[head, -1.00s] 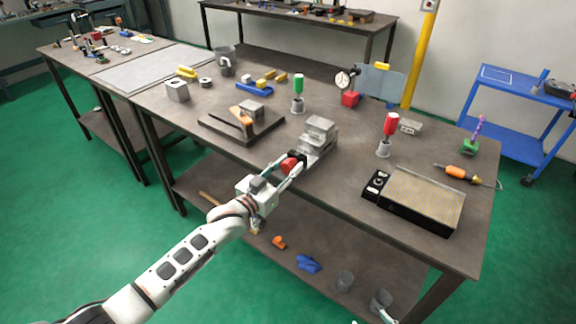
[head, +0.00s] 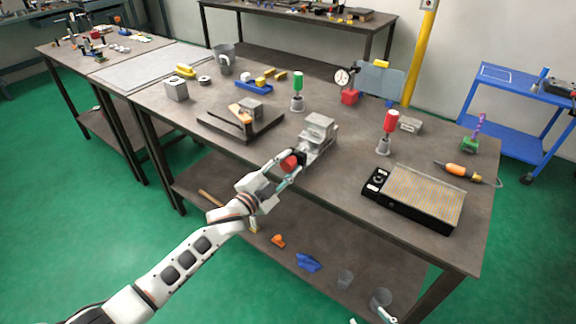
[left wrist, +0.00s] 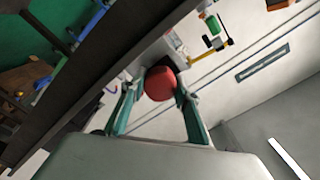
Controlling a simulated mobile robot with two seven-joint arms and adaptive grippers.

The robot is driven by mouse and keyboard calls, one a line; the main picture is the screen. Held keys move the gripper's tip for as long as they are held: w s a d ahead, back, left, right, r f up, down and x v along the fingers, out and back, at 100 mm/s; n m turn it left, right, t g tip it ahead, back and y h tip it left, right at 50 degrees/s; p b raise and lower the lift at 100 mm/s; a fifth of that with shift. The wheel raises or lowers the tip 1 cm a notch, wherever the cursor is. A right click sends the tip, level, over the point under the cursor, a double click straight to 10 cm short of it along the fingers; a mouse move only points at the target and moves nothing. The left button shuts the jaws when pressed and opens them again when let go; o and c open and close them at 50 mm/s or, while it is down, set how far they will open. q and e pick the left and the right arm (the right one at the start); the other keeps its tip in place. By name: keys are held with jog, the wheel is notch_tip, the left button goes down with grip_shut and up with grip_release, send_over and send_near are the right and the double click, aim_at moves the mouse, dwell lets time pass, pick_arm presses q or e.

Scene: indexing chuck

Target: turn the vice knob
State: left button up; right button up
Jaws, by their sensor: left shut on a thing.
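The grey vice (head: 319,132) sits on the brown table near its front edge. Its red round knob (head: 289,163) faces the front left, toward my left arm. My left gripper (head: 288,167) reaches it from the front left and is shut on the knob, one finger on each side. In the left wrist view the red knob (left wrist: 160,84) sits between the two teal-edged fingers (left wrist: 160,92). The vice body is mostly hidden behind the knob there. Only small pale tips, perhaps of my right gripper (head: 380,315), show at the bottom edge of the head view.
A dark plate (head: 222,128) with a grey block and an orange-handled tool lies left of the vice. A black box with a tan top (head: 424,197) lies right. The table just right of the vice is clear.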

pick_arm(q)
jog(key=shift+m, duration=0.9)
jog(key=o, duration=1.1)
jog(key=v, duration=1.2)
